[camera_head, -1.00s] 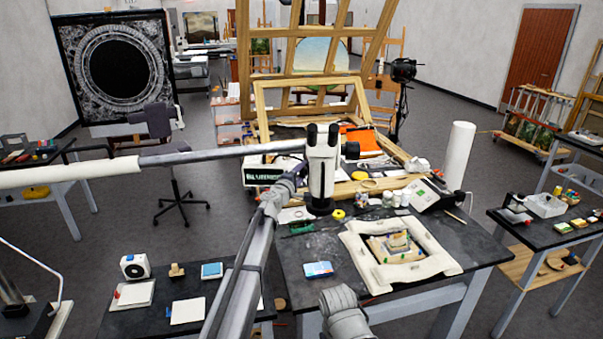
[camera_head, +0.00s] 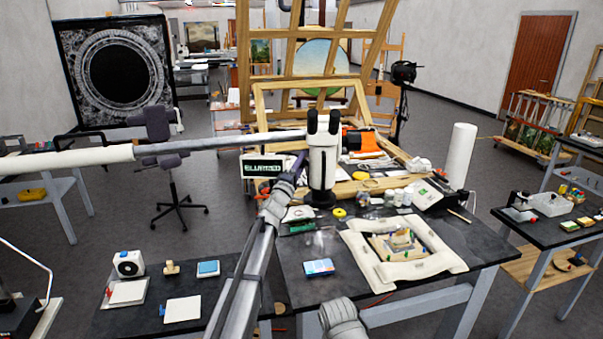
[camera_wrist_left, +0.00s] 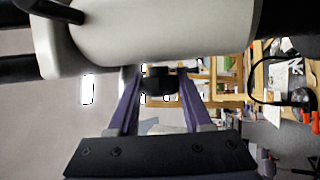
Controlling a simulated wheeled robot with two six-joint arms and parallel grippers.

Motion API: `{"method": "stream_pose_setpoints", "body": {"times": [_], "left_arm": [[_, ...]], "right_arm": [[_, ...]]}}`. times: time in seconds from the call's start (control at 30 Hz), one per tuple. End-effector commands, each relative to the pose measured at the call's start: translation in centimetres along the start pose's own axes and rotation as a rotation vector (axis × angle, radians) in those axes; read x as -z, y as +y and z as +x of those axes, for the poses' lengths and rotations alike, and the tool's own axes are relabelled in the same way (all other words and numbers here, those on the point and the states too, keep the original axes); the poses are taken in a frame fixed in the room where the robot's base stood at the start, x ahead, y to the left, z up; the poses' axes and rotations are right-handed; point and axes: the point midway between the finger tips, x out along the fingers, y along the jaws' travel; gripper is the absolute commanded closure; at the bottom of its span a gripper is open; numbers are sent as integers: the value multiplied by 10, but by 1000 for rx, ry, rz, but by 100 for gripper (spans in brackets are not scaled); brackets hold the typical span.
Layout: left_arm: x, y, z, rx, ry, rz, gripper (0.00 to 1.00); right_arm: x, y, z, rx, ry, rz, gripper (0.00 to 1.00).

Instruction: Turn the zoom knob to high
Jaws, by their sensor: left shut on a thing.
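The white microscope head (camera_head: 322,165) with black eyepieces hangs on a long boom arm (camera_head: 215,142) above the dark worktable. In the left wrist view its pale body (camera_wrist_left: 150,35) fills the top. A dark round knob (camera_wrist_left: 158,82) sits under it, between the two purple fingers. My left gripper (camera_wrist_left: 160,92) is shut on this knob; it also shows at the microscope's left side in the head view (camera_head: 288,184). The knob's setting marks cannot be read. The knob is hidden by my gripper in the head view.
A small sign (camera_head: 263,167) that seems to read "BLURRED" stands behind my left gripper. A padded frame with a gilt fragment (camera_head: 398,243) and a blue card (camera_head: 319,267) lie on the worktable (camera_head: 300,248). Jars and a white roll (camera_head: 460,155) stand behind.

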Motion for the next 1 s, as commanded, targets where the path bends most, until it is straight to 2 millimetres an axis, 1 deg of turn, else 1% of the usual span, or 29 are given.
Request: {"method": "stream_pose_setpoints", "body": {"times": [0.03,0.13,0.33,0.57,0.6,0.8,0.83,1.0], "left_arm": [[0,-8,-1,-27,1,12,100],[0,-5,0,-70,2,32,100],[1,-1,0,-99,5,46,100],[1,0,0,-99,4,47,100],[1,0,0,-99,4,47,46],[1,0,0,-99,4,46,24],[1,0,0,-99,4,46,21],[1,0,0,-99,3,45,21]], "right_arm": [[1,-1,13,0,0,-1,100],[1,-2,19,-1,0,-3,100],[1,-2,20,-1,0,-4,100],[1,-2,20,-1,0,-3,100],[1,-2,20,-1,0,-3,100],[1,-2,20,-1,0,-3,100],[1,-2,20,-1,0,-3,100],[1,-2,20,-1,0,-3,100]]}}
